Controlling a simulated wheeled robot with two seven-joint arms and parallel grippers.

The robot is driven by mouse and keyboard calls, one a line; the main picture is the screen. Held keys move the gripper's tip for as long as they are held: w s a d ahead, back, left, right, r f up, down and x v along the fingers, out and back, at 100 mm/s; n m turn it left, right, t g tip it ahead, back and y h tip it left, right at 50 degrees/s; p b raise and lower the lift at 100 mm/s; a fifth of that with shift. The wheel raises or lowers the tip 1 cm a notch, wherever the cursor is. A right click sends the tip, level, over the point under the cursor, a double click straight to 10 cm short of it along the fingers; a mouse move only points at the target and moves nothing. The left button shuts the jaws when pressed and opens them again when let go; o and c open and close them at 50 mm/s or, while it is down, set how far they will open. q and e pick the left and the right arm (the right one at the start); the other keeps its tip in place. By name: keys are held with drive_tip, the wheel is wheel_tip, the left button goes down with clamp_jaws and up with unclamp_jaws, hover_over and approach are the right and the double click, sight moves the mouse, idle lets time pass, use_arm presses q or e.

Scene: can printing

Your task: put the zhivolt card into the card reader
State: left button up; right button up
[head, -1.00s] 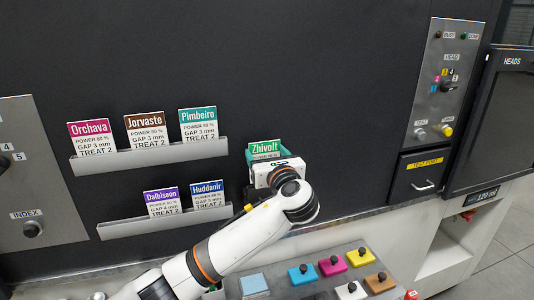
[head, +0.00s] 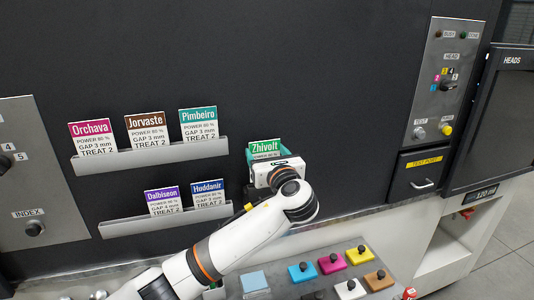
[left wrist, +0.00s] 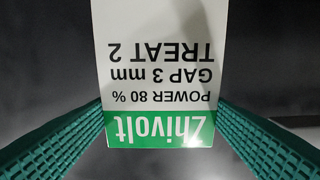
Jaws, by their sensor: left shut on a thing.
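The Zhivolt card (head: 264,146), white with a green title band, stands upright in front of the dark machine wall. My left gripper (head: 268,158) is shut on it, with teal fingers at the card's two side edges. In the left wrist view the card (left wrist: 155,80) appears upside down between the ribbed fingers, its green band nearest the camera. The wrist hides the card's lower part in the head view. I cannot make out the card reader; my wrist and forearm cover the wall there. My right gripper is not in view.
An upper rack (head: 150,156) holds the Orchava, Jorvaste and Pimbeiro cards. A lower rack (head: 165,222) holds Dalbiseon and Huddanir. Several coloured blocks with black knobs lie on the ledge below, including a pink one (head: 332,264). A control panel (head: 445,85) and test-port drawer (head: 420,172) stand at right.

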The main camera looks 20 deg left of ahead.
use_arm(q)
drive_tip(key=shift+f+b, duration=0.85)
drive_tip(key=shift+f, duration=1.65)
drive_tip(key=o, duration=1)
drive_tip(key=shift+o, duration=0.2)
drive_tip(key=shift+s+d, duration=0.1)
drive_tip(key=b+v, duration=0.4)
drive_tip(key=v, duration=0.7)
drive_tip(key=shift+s+d, duration=0.25)
drive_tip(key=shift+s, duration=0.05)
